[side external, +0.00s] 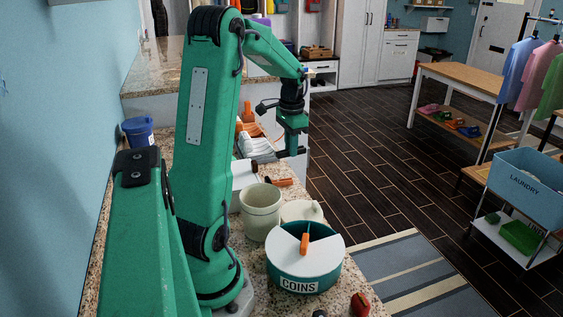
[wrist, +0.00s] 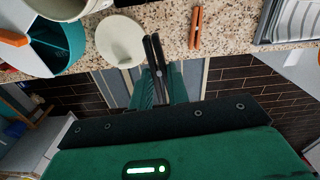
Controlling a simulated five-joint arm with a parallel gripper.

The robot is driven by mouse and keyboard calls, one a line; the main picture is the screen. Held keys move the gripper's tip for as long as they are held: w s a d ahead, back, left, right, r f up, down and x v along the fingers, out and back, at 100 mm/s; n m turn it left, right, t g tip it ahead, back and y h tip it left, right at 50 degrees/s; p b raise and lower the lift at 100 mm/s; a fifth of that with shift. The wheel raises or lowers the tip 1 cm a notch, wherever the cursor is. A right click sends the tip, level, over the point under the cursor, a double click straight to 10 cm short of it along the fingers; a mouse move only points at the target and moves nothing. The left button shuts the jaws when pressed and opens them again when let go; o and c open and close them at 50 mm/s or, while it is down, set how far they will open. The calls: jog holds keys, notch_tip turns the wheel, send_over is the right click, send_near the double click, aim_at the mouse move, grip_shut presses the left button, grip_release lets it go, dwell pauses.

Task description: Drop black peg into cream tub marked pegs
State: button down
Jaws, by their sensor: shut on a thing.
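A black peg (wrist: 155,52) is in my gripper (wrist: 157,76), which is shut on it in the wrist view. In the side view my gripper (side external: 291,150) hangs over the counter's right edge, farther back than the tubs; the peg is hard to make out there. A cream tub (side external: 261,212) stands open on the counter, nearer the camera than my gripper. Part of its rim shows at the top left of the wrist view (wrist: 62,12). Its marking is not visible. A cream lid (side external: 302,211) lies beside it, also in the wrist view (wrist: 120,41).
Another orange peg (side external: 279,182) lies on the counter. A blue tub (side external: 138,131) stands at the back left. Open floor lies right of the counter.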

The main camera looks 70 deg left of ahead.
jog(key=s+d+r, duration=0.7)
jog(key=s+d, duration=0.5)
jog(key=d, duration=0.1)
jog(key=shift+s+r, duration=0.15)
jog(key=shift+r, duration=0.15)
jog(key=shift+f, duration=0.1)
jog(key=shift+f, duration=2.9)
jog(key=c, duration=1.3)
grip_release()
